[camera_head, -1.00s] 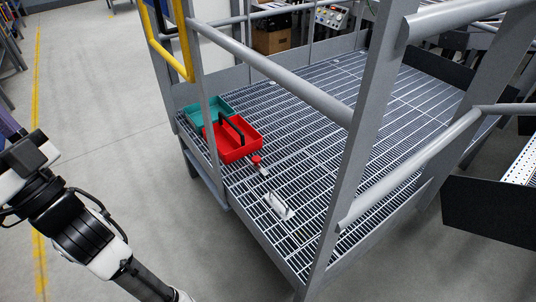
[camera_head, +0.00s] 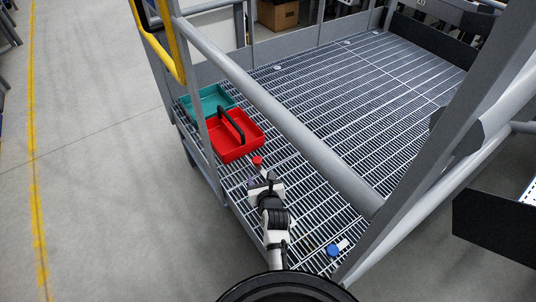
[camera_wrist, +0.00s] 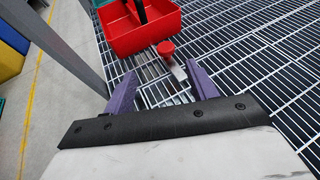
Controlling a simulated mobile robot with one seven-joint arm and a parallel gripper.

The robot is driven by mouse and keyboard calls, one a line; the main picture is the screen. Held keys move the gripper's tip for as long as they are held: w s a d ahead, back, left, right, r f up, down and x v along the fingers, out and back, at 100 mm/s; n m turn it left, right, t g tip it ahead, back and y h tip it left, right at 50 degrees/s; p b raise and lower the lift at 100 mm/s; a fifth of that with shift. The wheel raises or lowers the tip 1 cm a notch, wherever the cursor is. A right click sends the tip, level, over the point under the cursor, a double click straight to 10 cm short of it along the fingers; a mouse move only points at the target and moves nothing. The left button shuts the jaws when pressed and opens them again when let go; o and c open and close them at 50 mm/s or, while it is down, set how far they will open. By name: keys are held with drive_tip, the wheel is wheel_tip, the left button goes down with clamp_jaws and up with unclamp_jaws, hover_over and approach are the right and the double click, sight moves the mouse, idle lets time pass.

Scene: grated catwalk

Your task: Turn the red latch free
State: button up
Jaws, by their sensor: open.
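The red latch (camera_head: 257,160) is a small round red knob with a pale grey bar running from it, low on the grating just in front of the red tray. It also shows in the wrist view (camera_wrist: 166,47), just beyond the fingertips and between their lines. My gripper (camera_head: 264,179) is over the grating on the near side of the latch. In the wrist view its two purple fingers (camera_wrist: 162,75) are spread apart with nothing between them. The fingers look apart from the knob, and part of the pale bar is near the right fingertip.
A red tray (camera_head: 226,151) with a black handle stands right behind the latch, with a teal tray (camera_head: 192,106) behind it. A grey handrail (camera_head: 285,118) and post (camera_head: 211,150) frame the catwalk. A blue-capped white item (camera_head: 333,250) lies at the near right. The grating (camera_head: 340,95) beyond is clear.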

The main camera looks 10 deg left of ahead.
sight(257, 160)
drive_tip(key=shift+w+d+f+m, duration=0.3)
drive_tip(key=shift+d+f+m, duration=0.1)
drive_tip(key=shift+f, duration=0.25)
drive_tip(key=b+x, duration=0.2)
drive_tip(key=x, duration=1.1)
drive_tip(key=shift+f, duration=0.1)
clamp_jaws()
